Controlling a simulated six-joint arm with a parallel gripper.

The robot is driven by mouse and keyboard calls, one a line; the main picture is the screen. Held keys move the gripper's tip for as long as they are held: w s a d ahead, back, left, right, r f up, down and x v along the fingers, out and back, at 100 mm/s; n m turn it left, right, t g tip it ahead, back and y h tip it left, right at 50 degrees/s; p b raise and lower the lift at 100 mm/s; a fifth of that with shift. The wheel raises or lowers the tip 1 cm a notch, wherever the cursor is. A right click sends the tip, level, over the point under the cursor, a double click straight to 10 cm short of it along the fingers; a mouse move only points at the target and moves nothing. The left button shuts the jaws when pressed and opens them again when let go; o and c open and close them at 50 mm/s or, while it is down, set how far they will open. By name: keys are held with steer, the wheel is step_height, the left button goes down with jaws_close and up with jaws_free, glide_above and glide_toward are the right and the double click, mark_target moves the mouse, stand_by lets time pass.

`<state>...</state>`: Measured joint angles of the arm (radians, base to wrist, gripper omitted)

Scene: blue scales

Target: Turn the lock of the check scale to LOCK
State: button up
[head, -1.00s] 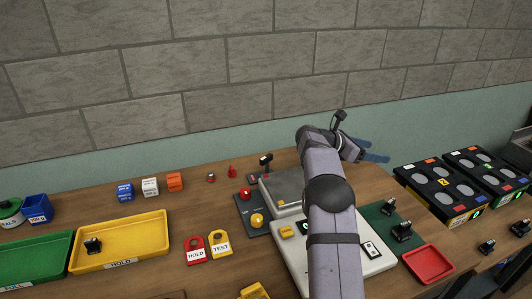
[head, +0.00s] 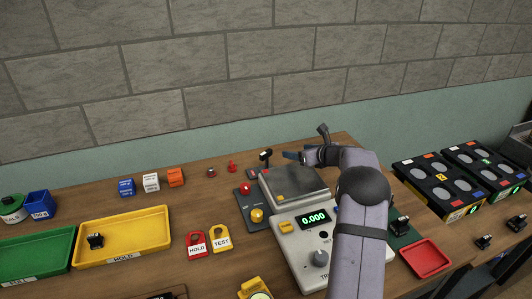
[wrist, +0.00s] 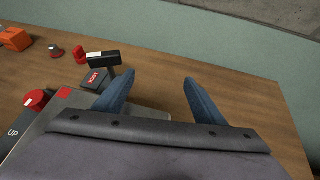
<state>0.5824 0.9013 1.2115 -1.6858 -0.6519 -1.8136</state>
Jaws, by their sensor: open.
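The check scale (head: 286,238) stands mid-table, with a steel pan and a green display reading 0.000. At its back left corner is the lock, a black lever (head: 266,156) with a flat bar handle on a post. In the wrist view the lever (wrist: 103,59) stands over a dark base with a red LOCK label (wrist: 96,78). My gripper (head: 293,155) is just right of the lever in the head view. In the wrist view my gripper (wrist: 157,86) is open and empty, its left finger close to the lever's right side; contact cannot be told.
A red piece (head: 232,166) and coloured blocks stand further left. Bare table lies behind and right of the fingers in the wrist view.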

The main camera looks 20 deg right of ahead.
mark_target(267, 152)
steer(key=a+n+y, duration=0.1)
steer(key=a, duration=0.1)
steer(key=s+a+r+n+y, duration=0.1)
steer(key=a+y, duration=0.1)
steer(key=a, duration=0.1)
steer(key=a+r+n+y, duration=0.1)
steer(key=a+n, duration=0.1)
steer(key=shift+s+a+r+y, duration=0.15)
steer(key=shift+s+a+y, duration=0.15)
steer(key=shift+s+a, duration=0.05)
steer(key=shift+w, duration=0.1)
steer(key=shift+p+x, duration=1.55)
steer(key=shift+x, duration=2.1)
steer(key=c, duration=1.1)
